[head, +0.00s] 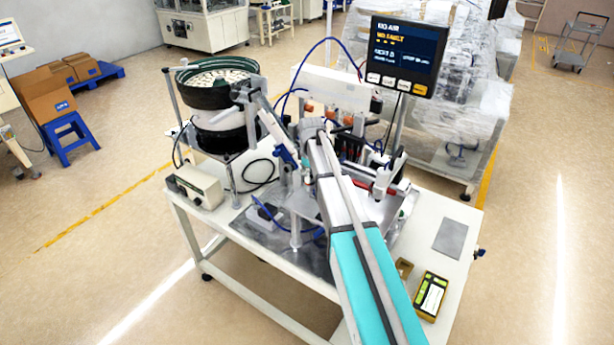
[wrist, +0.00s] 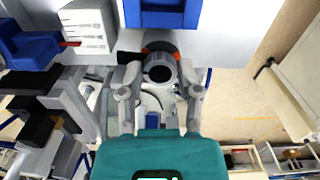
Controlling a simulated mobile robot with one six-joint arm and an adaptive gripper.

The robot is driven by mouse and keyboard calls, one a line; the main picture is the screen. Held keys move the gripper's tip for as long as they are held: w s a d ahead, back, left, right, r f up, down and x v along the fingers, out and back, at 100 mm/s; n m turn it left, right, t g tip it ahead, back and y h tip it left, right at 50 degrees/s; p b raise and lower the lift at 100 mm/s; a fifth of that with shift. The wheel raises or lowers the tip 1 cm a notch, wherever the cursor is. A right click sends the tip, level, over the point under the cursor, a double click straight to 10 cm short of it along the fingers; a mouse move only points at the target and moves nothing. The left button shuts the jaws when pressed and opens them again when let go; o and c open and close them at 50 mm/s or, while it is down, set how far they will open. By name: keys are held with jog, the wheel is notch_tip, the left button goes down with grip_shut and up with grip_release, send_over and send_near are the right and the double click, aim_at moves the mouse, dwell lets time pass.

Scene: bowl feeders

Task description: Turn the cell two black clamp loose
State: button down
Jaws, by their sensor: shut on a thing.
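In the wrist view, a round dark clamp knob (wrist: 160,73) with an orange-red edge on its upper rim sits between the two grey fingers of my gripper (wrist: 159,80). The fingers close on it from left and right. A blue block (wrist: 163,14) with a dark slotted face lies just above the knob on a pale surface. In the head view my arm covers the spot where my gripper works, so the clamp and fingertips cannot be made out there.
The workbench (head: 445,215) carries a bowl feeder (head: 215,95), a white control box (head: 195,186) and a lit display panel (head: 401,55). A yellow-black device (head: 431,295) lies near the front right. In the wrist view, black and grey blocks (wrist: 38,118) crowd the left.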

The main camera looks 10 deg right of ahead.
jog(key=shift+w+a, duration=0.1)
jog(key=shift+w, duration=0.05)
jog(key=shift+c, duration=1.5)
grip_release()
jog(key=shift+r, duration=0.1)
